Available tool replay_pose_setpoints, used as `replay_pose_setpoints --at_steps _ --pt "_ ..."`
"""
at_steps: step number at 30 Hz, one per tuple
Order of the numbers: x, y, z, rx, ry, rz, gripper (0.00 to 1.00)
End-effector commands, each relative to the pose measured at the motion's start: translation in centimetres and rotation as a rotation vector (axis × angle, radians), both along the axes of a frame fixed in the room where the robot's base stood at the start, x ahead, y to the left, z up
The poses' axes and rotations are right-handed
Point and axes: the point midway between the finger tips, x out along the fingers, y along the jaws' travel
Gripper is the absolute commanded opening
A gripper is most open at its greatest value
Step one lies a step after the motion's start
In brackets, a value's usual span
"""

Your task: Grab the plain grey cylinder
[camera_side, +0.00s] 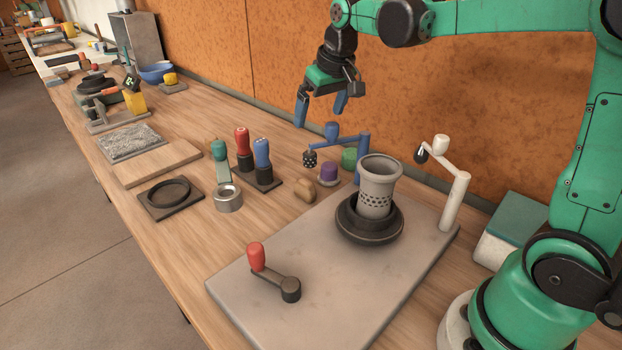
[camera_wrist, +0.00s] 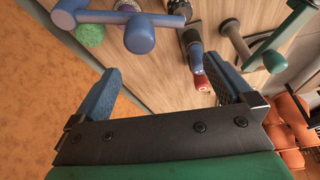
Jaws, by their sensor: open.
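A short grey cylinder (camera_side: 229,198) with an open top stands on the wooden bench in the side view, in front of the upright red and blue handles. Its outside looks plain. A taller grey cylinder (camera_side: 378,185) with a flared rim and a band of dark holes stands in a dark round bowl-like base (camera_side: 368,222). My gripper (camera_side: 321,110) is open and empty, high above the back of the bench by the orange wall, away from both cylinders. In the wrist view its blue fingers (camera_wrist: 162,66) are spread apart with nothing between them. I cannot make out either cylinder for sure there.
A blue crank-like tool (camera_side: 338,140) and a green lump (camera_side: 350,157) are below my gripper. Red (camera_side: 242,142) and blue (camera_side: 262,153) handles stand upright behind the short cylinder. A grey slab (camera_side: 310,292) carries a red-handled crank (camera_side: 257,258) and a white post (camera_side: 456,200).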

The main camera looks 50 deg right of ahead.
Motion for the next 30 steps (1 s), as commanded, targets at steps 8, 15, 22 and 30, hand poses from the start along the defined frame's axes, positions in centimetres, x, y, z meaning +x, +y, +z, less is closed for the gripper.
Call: replay_pose_setpoints --at_steps 8,15,22,30 --pt "-3.1 3.1 3.1 -0.192 0.085 0.285 1.0" --pt "-9.8 6.2 2.8 -0.648 0.286 0.888 1.0" --pt "-14.1 6.5 2.9 -1.054 0.472 1.314 1.0" --pt "-16.7 6.3 3.2 -1.42 0.654 1.583 1.0"
